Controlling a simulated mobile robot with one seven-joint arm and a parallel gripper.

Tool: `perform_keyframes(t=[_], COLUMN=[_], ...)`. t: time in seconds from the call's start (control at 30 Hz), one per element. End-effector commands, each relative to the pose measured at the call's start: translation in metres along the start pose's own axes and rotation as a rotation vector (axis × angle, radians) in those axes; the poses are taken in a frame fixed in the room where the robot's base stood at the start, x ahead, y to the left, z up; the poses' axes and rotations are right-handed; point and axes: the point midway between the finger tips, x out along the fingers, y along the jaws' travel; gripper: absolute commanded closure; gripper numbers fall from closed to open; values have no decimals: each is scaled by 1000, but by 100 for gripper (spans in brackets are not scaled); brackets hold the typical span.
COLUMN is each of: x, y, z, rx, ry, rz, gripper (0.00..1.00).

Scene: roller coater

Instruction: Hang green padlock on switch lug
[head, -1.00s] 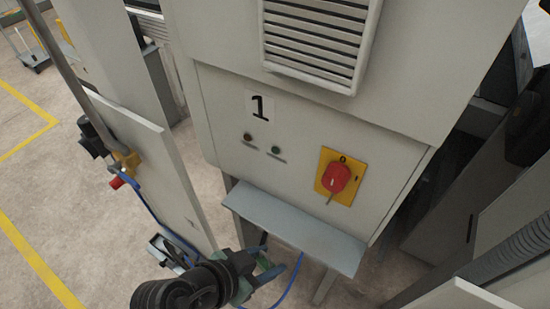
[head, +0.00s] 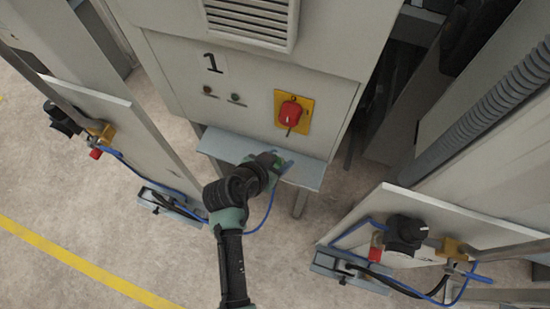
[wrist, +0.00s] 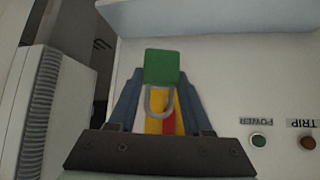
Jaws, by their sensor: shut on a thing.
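The green padlock (wrist: 163,67) is between the fingers of my gripper (wrist: 161,84) in the wrist view. Its body is at the top and its grey shackle loops down toward the gripper's base. In the head view my gripper (head: 277,164) is over the shelf, below and left of the switch; I cannot clearly tell the padlock from the gripper there. The red rotary switch (head: 290,112) sits on a yellow plate (head: 308,104) on cabinet 1. In the wrist view, part of the yellow plate and red switch shows behind the padlock; the lug cannot be made out.
A grey shelf (head: 225,146) juts out below the switch panel. Two indicators (head: 235,98) sit left of the switch, under a louvred vent (head: 250,18). Upright panels with valves and blue hoses stand left (head: 105,110) and right (head: 440,212).

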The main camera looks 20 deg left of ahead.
Motion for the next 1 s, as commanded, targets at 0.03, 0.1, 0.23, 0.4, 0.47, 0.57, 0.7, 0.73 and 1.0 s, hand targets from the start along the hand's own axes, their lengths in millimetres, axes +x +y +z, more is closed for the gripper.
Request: perform_keyframes(t=[0.03, 0.1, 0.23, 0.4, 0.47, 0.57, 0.7, 0.73, 1.0], x=[3, 6, 12, 20, 23, 27, 34, 35, 47], y=[-1, -2, -4, -7, -8, -9, -11, -12, -16], z=[-2, -5, -10, -16, -18, -22, -27, -28, -37], rx=[2, 2, 2, 2, 2, 1, 1, 2, 1], ry=[2, 2, 3, 2, 2, 2, 2, 2, 2], rz=[0, 1, 0, 0, 0, 0, 0, 0, 0], gripper=[100, 100, 100, 100, 100, 100, 100, 100, 100])
